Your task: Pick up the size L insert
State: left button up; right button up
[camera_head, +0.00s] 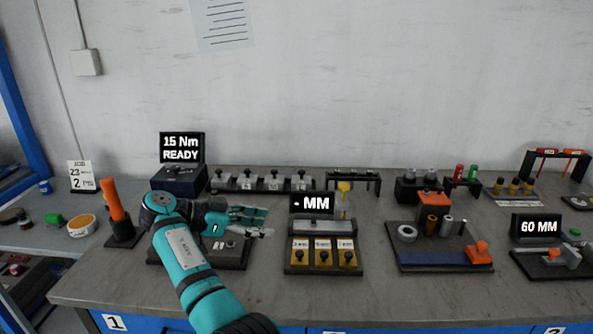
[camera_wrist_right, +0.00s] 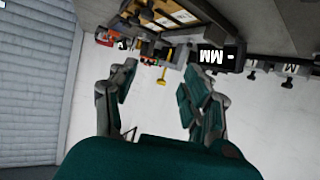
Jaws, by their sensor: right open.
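Several small grey inserts stand in a row on a black rack (camera_head: 262,185) at the back of the bench, left of centre. Their labels are too small to read in the head view, so I cannot tell which is size L. The wrist view is turned over and shows part of the row at its right, with one label (camera_wrist_right: 291,69) that reads M. My right gripper (camera_head: 268,222) is open and empty, in front of the rack, its fingers pointing right. Its spread fingers (camera_wrist_right: 157,90) also show in the wrist view. My left gripper is not in view.
A display marked MM (camera_head: 311,203) stands right of my gripper, above a stand with yellow plates (camera_head: 323,253). A torque unit reading 15 Nm READY (camera_head: 181,147) is behind my arm. An orange-handled tool (camera_head: 113,200) stands left. Bare bench lies along the front.

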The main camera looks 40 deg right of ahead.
aim_at(301, 180)
jog(key=i+l, duration=0.75)
jog(key=i, duration=0.25)
